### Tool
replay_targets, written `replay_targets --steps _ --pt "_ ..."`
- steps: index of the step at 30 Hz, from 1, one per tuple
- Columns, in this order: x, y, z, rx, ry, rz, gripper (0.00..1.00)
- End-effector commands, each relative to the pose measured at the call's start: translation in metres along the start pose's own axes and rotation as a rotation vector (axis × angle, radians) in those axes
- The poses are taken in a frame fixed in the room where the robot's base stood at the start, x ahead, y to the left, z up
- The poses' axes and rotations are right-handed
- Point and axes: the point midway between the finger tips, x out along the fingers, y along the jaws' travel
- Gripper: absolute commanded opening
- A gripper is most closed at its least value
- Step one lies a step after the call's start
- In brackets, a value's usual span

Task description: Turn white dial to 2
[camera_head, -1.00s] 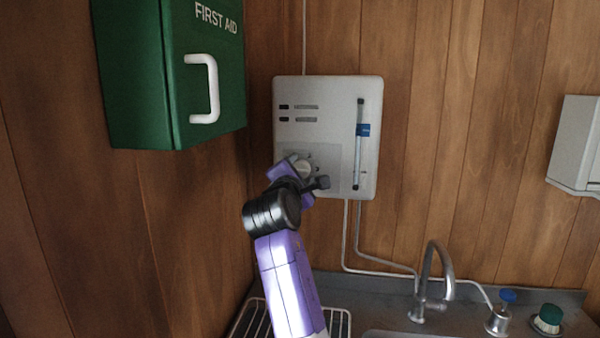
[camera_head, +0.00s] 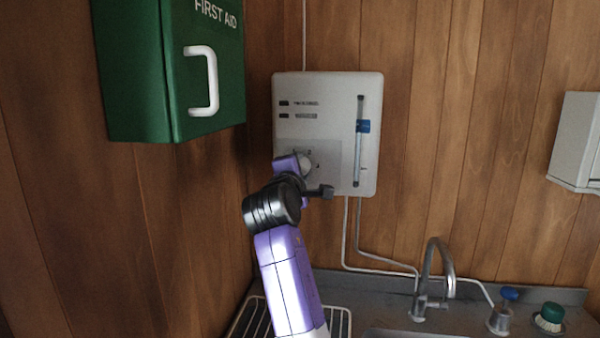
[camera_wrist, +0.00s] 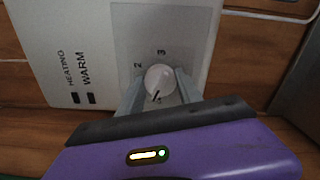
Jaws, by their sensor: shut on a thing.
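The white dial (camera_wrist: 159,80) sits on the grey panel of the wall heater (camera_head: 325,90). In the wrist view a dark pointer mark shows near its lower left edge, and the numerals 2 and 3 stand above it on the panel. My gripper (camera_wrist: 160,90) is shut on the dial, one finger on each side of it. In the head view the dial (camera_head: 306,166) is partly hidden behind my gripper and wrist. The numerals below the dial are mostly hidden or too blurred to read.
A green first aid box (camera_head: 150,70) hangs on the wall at left, close to my arm. A blue slider (camera_head: 363,126) is on the heater's right side. Below are a steel tap (camera_head: 440,265), a wire rack (camera_head: 338,322) and a green-topped brush (camera_head: 550,315).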

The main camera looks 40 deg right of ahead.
Motion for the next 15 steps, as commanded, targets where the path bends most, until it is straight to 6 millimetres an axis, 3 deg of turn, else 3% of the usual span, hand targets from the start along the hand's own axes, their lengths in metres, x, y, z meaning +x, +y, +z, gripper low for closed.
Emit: replay_targets --steps 15 --pt "-0.0002 -0.0051 -0.0017 0.492 0.0 -0.003 0.01"
